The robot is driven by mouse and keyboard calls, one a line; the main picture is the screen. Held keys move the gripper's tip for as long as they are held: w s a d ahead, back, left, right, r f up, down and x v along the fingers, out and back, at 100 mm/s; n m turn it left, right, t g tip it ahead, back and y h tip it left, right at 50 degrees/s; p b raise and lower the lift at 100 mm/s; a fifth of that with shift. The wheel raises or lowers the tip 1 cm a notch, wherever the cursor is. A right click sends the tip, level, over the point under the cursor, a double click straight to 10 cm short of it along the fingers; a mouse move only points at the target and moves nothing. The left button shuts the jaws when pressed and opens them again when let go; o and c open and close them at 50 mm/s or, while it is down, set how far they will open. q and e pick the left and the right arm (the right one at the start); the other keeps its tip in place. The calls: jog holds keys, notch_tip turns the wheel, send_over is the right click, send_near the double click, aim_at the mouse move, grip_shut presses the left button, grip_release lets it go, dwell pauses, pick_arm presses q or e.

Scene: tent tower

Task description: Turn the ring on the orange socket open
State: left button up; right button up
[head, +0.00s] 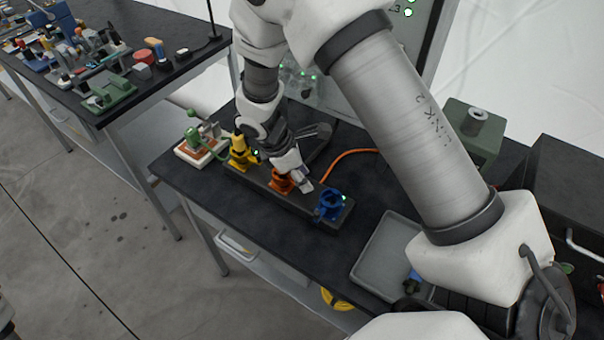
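The orange socket (279,181) sits in the middle of a dark strip on the workbench, between a yellow socket (239,152) and a blue socket (329,204). My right gripper (296,174) reaches down from above and lies right at the orange socket, covering its upper right part. Its fingers overlap the socket's ring, so the ring's position is hidden. I cannot tell whether the fingers are closed on it or only beside it. My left gripper is not clearly in view.
An orange cable (345,153) runs across the bench behind the sockets. A grey tray (376,262) with a blue-and-dark part stands at the right. A green-and-white device (205,145) stands left of the yellow socket. A cluttered second table (140,105) is at upper left.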

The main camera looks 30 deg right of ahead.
grip_shut()
jog(key=shift+a, duration=0.1)
jog(key=shift+s+a+r+m+g+p, duration=0.1)
jog(key=shift+a+m+g+p, duration=0.25)
jog(key=shift+m+p, duration=0.4)
jog(key=shift+a+r+m+g+p, duration=0.1)
jog(key=shift+a+m+g+p, duration=0.3)
jog(key=shift+m, duration=0.45)
jog(key=m+p, duration=0.1)
jog(key=a+m+y, duration=0.1)
jog(key=m, duration=0.1)
jog(key=shift+a+f+m+g+p, duration=0.1)
jog(key=shift+a+m+g+p, duration=0.2)
jog(key=shift+g+p, duration=0.05)
jog(key=shift+w+a+m+y+p, duration=0.2)
jog(key=shift+w+a+m+y, duration=0.55)
jog(key=shift+m, duration=1.15)
jog(key=shift+w+a+m+y+p, duration=0.2)
jog(key=shift+w+a+m+y, duration=0.55)
jog(key=shift+m, duration=1.15)
jog(key=shift+w+a+m+y+p, duration=0.2)
jog(key=shift+w+a+m+y, duration=0.55)
jog(key=shift+m, duration=1.15)
jog(key=shift+s+d, duration=0.2)
jog(key=shift+s, duration=0.05)
